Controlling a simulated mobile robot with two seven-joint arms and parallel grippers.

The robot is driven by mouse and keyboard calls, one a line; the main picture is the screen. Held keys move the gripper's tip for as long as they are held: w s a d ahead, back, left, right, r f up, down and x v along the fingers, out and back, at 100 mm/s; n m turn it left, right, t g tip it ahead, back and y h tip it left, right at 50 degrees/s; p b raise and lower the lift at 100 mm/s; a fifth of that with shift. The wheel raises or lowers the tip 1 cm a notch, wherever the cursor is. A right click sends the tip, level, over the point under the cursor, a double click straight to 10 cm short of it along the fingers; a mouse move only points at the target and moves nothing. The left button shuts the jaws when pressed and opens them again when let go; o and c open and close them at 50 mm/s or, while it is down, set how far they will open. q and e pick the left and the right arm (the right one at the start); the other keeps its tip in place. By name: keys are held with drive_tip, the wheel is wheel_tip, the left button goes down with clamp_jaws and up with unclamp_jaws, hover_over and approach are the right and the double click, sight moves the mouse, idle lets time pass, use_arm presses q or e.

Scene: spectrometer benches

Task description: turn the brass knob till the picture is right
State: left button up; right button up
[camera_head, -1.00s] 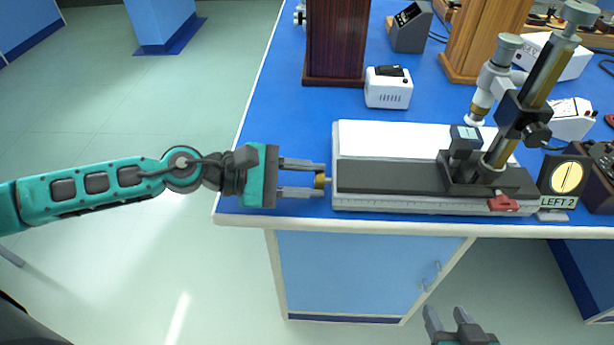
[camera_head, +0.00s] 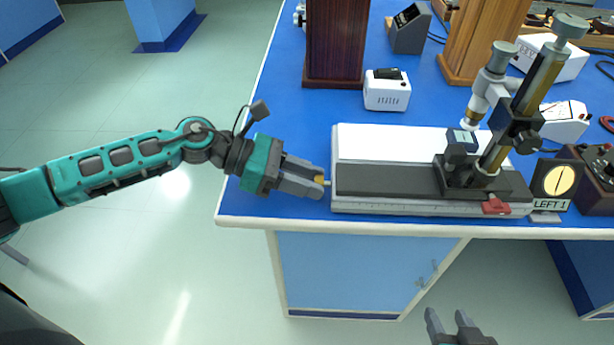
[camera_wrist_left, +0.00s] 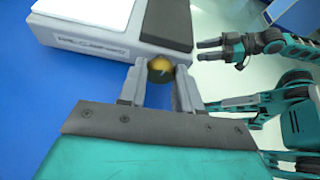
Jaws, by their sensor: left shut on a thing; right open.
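The brass knob (camera_wrist_left: 160,68) sits at the left end of the long grey and black bench instrument (camera_head: 385,182). My left gripper (camera_head: 322,187) is shut on the knob, with its fingers on both sides of it; it also shows in the left wrist view (camera_wrist_left: 160,78). A carriage on the rail carries a tilted brass and grey microscope tube (camera_head: 528,90). At the right end, a dark panel shows a round yellow picture (camera_head: 559,180) with a dark upright line, and its label (camera_head: 551,204) reads "LEFT 1". My right gripper (camera_head: 450,315) is open and empty at the bottom, in front of the bench.
A white box (camera_head: 387,92) and a dark wooden block (camera_head: 334,45) stand behind the instrument. A red clamp (camera_head: 496,206) is at the rail's front edge. The blue bench top (camera_head: 285,130) is clear to the left.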

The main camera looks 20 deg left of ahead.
use_arm(q)
drive_tip(key=shift+w+f+n+g, duration=0.1)
drive_tip(key=shift+n+g, duration=0.5)
drive_tip(key=shift+n, duration=0.4)
drive_tip(key=shift+w+n+g+h+b, duration=0.1)
drive_tip(key=shift+n+g+h+b, duration=0.4)
drive_tip(key=shift+n, duration=0.2)
drive_tip(key=shift+a+n+g, duration=0.1)
drive_tip(key=shift+n+g, duration=0.3)
drive_tip(key=shift+n, duration=0.3)
use_arm(e)
drive_tip(key=shift+w+a, duration=0.4)
drive_tip(key=shift+s, duration=0.1)
use_arm(q)
drive_tip(key=o, duration=1)
drive_tip(key=shift+o, duration=0.2)
drive_tip(key=v, duration=0.8)
drive_tip(key=b+v, duration=0.1)
drive_tip(key=v, duration=0.4)
drive_tip(key=shift+f, duration=0.25)
use_arm(e)
drive_tip(key=shift+w+a+y, duration=0.15)
drive_tip(key=shift+w+y, duration=0.05)
drive_tip(key=shift+y, duration=0.1)
